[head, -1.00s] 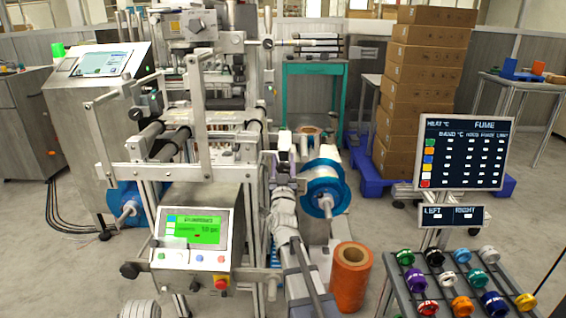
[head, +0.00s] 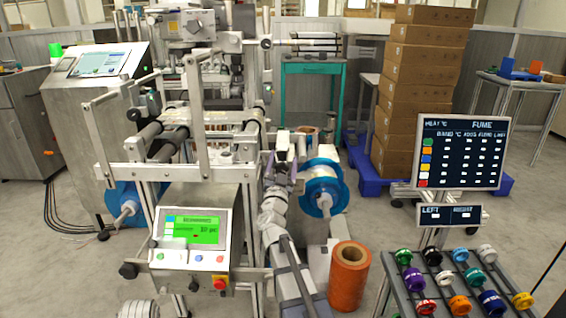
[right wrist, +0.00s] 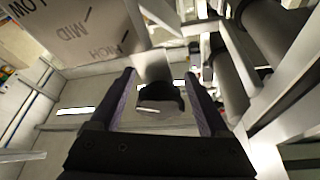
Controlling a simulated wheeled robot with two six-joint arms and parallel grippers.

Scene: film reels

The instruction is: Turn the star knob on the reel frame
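The dark star knob (right wrist: 160,97) is in the right wrist view, on a pale metal part of the reel frame (head: 190,172). My right gripper (right wrist: 162,88) is open, with one purple-grey finger on each side of the knob. Narrow gaps seem to show between fingers and knob; I cannot tell whether either touches. In the head view my right gripper (head: 281,166) is at the frame's right side, left of the blue-flanged reel (head: 322,188). A plate (right wrist: 82,35) marked LOW, MID and HIGH is beside the knob. My left gripper is not in view.
Frame bars (right wrist: 285,85) and a dark roller (right wrist: 233,62) lie close on the right in the wrist view. An orange roll (head: 349,277) stands at the lower middle. A rack of coloured spools (head: 460,280) and a dark screen (head: 460,150) are on the right.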

